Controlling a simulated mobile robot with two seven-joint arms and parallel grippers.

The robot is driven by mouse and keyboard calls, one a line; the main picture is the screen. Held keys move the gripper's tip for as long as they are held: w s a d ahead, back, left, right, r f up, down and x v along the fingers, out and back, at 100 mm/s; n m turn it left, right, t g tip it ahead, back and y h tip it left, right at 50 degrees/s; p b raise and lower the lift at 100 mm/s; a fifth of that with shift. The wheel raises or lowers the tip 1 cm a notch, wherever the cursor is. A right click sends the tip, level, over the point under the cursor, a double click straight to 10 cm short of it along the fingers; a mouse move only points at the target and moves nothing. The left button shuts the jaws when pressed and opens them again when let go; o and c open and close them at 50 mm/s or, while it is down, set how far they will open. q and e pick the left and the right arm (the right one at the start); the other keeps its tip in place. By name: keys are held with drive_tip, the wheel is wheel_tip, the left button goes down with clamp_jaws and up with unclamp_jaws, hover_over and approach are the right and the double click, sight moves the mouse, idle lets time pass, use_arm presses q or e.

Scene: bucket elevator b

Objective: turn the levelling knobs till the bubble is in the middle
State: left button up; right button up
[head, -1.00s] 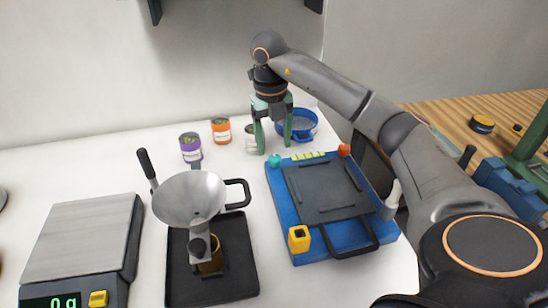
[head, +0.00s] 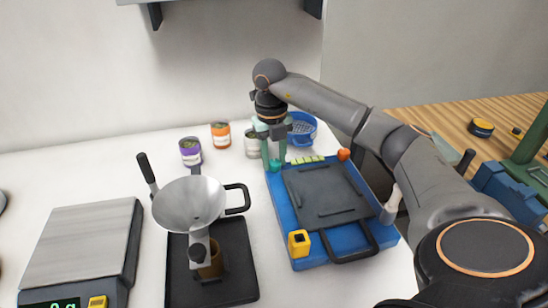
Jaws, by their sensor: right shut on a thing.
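The blue device (head: 285,215) with a dark grey top plate stands right of the middle. On its back edge are a teal knob (head: 275,167) at the left, a red-orange knob (head: 343,155) at the right, and a yellow-green level strip (head: 306,160) between them. The bubble is too small to make out. My right gripper (head: 274,163) points down at the back left corner and is shut on the teal knob, with its fingers partly hiding it. My left gripper is not in view.
A scale (head: 78,245) stands at the left, and a metal funnel (head: 190,203) over a black tray (head: 240,275) is in the middle. Purple (head: 190,152) and orange (head: 220,135) labelled cans and a blue sieve (head: 301,130) stand behind.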

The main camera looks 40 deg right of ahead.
clamp_jaws()
drive_tip(key=shift+r+n, duration=0.1)
drive_tip(key=shift+n, duration=0.2)
drive_tip(key=shift+n+p, duration=0.45)
drive_tip(key=shift+n, duration=0.55)
drive_tip(key=n, duration=0.2)
drive_tip(key=shift+n+p, duration=0.3)
drive_tip(key=n, duration=0.3)
drive_tip(key=shift+n+t, duration=0.3)
drive_tip(key=shift+n, duration=1.4)
drive_tip(key=o, duration=0.6)
unclamp_jaws()
